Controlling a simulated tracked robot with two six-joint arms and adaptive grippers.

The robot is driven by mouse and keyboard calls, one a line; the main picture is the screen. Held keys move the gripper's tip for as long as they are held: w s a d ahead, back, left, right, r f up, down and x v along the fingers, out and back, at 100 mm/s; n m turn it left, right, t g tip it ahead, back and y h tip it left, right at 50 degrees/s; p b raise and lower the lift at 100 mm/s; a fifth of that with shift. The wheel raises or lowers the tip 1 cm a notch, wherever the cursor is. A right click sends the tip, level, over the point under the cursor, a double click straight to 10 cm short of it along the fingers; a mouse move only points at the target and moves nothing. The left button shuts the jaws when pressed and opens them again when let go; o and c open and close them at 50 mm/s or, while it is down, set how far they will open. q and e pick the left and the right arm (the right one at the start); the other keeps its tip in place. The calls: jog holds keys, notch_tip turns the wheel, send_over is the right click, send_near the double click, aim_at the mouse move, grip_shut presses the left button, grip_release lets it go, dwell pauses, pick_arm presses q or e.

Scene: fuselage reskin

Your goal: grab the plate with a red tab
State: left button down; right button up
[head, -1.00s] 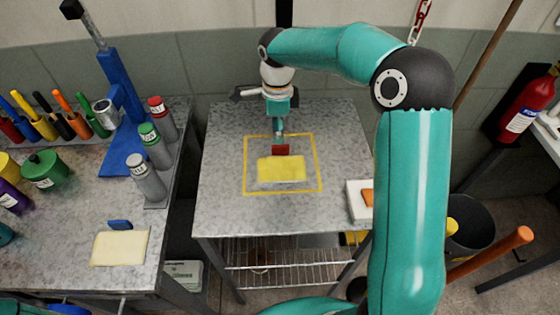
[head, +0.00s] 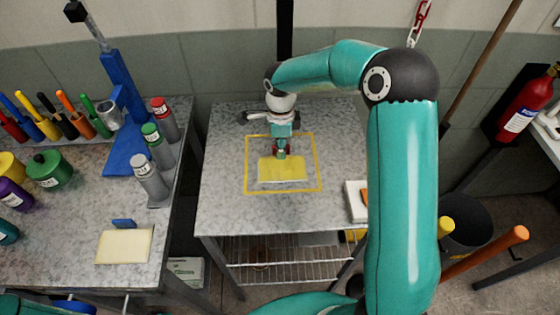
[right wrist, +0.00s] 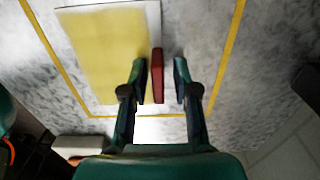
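The plate with a red tab (head: 282,169) is a yellow rectangle lying inside the yellow outline on the middle table. In the right wrist view the yellow plate (right wrist: 105,45) shows a pale border, and its red tab (right wrist: 157,75) stands at its edge. My right gripper (head: 281,152) is over the tab in the head view. In the right wrist view its fingers (right wrist: 160,80) are open, one on each side of the red tab, with a gap on the right side. A pale plate with a blue tab (head: 125,246) lies on the left bench. My left gripper is not in view.
The left bench (head: 75,215) holds spray cans (head: 150,178), jars and several coloured-handled tools. A white block with an orange piece (head: 356,202) sits at the middle table's right edge. The table (head: 225,205) is otherwise clear around the outline.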

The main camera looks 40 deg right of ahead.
grip_shut()
jog(key=shift+r, duration=0.15)
